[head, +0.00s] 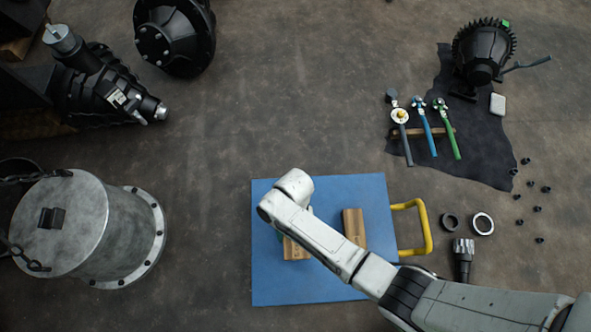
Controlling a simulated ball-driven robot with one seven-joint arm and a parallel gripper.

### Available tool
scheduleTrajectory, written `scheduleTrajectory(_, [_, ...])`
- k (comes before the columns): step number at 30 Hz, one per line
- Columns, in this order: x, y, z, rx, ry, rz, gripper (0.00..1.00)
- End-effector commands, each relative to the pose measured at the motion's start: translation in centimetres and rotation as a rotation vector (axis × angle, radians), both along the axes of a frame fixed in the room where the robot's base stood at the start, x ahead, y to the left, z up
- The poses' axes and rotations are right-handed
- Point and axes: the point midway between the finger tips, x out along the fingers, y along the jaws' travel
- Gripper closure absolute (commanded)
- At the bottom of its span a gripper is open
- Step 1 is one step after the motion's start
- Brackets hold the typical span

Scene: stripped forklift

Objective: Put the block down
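One wooden block (296,249) shows partly from under my arm, over the left half of the blue board (270,285). A second wooden block (354,228) stands or lies to its right on the same board, its lower end close to my forearm. My arm reaches in from the lower right, and its white wrist (294,186) is above the board. The fingers of my gripper are hidden beneath the wrist and arm. I cannot tell whether they touch or hold the left block, or whether that block rests on the board.
A yellow handle (424,228) sticks out from the board's right side. Coloured-handled tools lie on a dark cloth (480,150). A large metal drum (75,228) stands left. The floor above the board is clear.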

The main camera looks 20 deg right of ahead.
Motion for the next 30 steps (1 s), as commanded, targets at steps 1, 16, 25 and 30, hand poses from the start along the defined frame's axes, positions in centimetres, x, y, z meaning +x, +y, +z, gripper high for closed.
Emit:
scheduleTrajectory(1, [0.5,0.0,-0.9,0.0,0.0,-0.001,0.58])
scheduleTrajectory(16, [0.3,0.0,-3.5,0.001,0.0,0.0,0.58])
scheduleTrajectory(25, [0.3,0.0,-3.6,0.0,0.0,0.0,0.0])
scheduleTrajectory(30, [0.3,0.0,-3.4,0.0,0.0,0.0,0.0])
